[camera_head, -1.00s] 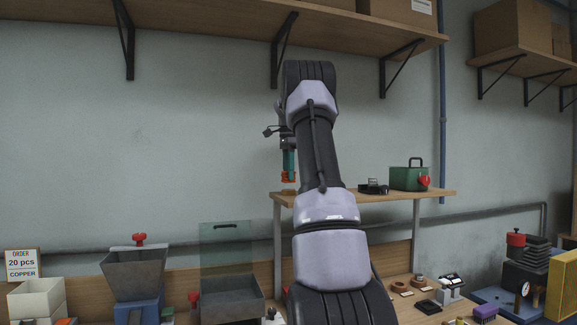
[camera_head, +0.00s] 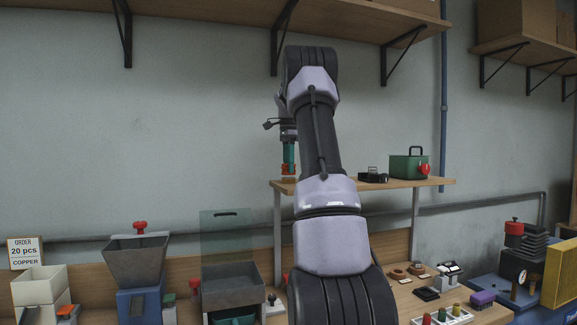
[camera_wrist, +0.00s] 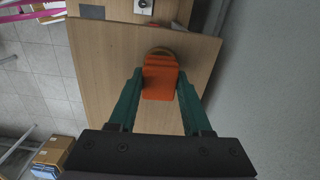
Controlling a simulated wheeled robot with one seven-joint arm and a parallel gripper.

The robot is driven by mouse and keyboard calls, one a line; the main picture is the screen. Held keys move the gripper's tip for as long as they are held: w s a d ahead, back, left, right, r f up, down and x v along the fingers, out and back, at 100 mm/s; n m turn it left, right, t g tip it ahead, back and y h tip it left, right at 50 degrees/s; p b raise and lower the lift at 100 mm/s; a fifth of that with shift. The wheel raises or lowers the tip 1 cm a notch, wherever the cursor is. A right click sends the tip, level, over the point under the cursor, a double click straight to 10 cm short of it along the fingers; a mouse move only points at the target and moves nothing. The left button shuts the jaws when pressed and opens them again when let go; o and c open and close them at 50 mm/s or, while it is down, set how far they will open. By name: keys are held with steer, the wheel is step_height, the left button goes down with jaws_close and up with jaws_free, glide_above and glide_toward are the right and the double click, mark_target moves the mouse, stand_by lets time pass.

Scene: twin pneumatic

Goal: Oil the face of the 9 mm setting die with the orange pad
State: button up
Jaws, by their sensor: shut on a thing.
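My gripper (camera_wrist: 160,95) is shut on the orange pad (camera_wrist: 160,78), a rounded block between the green fingers in the wrist view. In the head view my gripper (camera_head: 288,168) points down at the left end of the raised wooden shelf, with orange showing at its tips. A round tan or brass-coloured piece (camera_wrist: 160,51) shows just past the pad, partly hidden by it. I cannot tell whether the pad touches it. I cannot tell which thing is the 9 mm setting die.
The raised shelf (camera_head: 335,188) also holds a dark strapped item (camera_head: 373,175) and a green box (camera_head: 408,167). The wall is behind.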

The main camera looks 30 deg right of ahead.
steer(key=shift+f, duration=0.65)
stand_by(1.2)
steer(key=shift+r, duration=3.55)
steer(key=shift+s, duration=0.1)
